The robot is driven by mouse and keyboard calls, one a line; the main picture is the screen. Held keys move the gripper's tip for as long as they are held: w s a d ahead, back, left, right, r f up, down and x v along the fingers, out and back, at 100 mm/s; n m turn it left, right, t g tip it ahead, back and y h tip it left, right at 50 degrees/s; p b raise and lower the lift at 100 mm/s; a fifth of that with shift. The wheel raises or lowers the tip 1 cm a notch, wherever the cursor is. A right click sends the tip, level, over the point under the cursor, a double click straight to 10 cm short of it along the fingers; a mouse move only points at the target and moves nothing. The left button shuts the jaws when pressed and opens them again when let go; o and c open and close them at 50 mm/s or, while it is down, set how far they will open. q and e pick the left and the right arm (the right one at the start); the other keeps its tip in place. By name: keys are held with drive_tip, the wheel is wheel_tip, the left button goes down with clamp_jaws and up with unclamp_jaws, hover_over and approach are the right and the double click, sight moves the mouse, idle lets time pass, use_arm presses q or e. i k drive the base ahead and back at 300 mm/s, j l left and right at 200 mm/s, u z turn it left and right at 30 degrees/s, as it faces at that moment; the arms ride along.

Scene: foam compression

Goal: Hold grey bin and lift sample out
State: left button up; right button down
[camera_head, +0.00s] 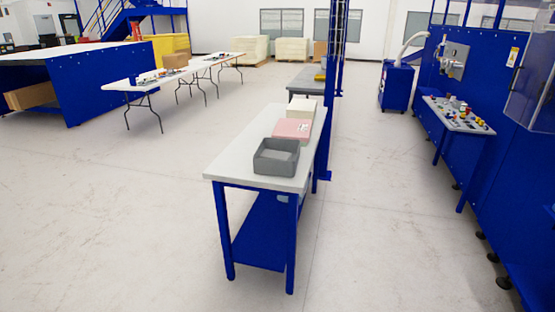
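A grey bin (263,168) sits upright near the front end of a narrow workbench (232,165) with a light top and blue legs. Something lighter grey lies inside the bin, but it is too small to tell whether it is the sample or the bin floor. A flat pink block (292,128) lies just behind the bin, with small white marks on it. A cream block (302,107) stands behind the pink one. Neither of my grippers shows in the head view.
Open floor (120,220) surrounds the bench on the left and front. A blue post (333,100) stands close to the bench's right rear. A blue machine with a control panel (460,115) is at the right. White folding tables (150,82) stand at the back left.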

sight(267, 154)
drive_tip(key=i+j+u, duration=0.35)
drive_tip(key=i, duration=0.15)
drive_tip(key=i+j+u, duration=0.1)
drive_tip(key=i+u, duration=0.25)
drive_tip(key=i, duration=0.15)
drive_tip(key=i+j+u, duration=0.15)
drive_tip(key=i+u, duration=0.25)
drive_tip(key=i, duration=0.4)
drive_tip(key=i+l+u, duration=0.15)
drive_tip(key=i+u, duration=0.3)
drive_tip(key=i, duration=0.35)
drive_tip(key=i+j+z, duration=0.15)
drive_tip(key=i, duration=0.35)
drive_tip(key=i+j+z, duration=0.2)
drive_tip(key=i, duration=0.3)
drive_tip(key=i+z, duration=0.2)
drive_tip(key=z, duration=0.25)
drive_tip(key=i+j+z, duration=0.1)
drive_tip(key=z, duration=0.35)
drive_tip(key=i+j+z, duration=0.2)
drive_tip(key=z, duration=0.3)
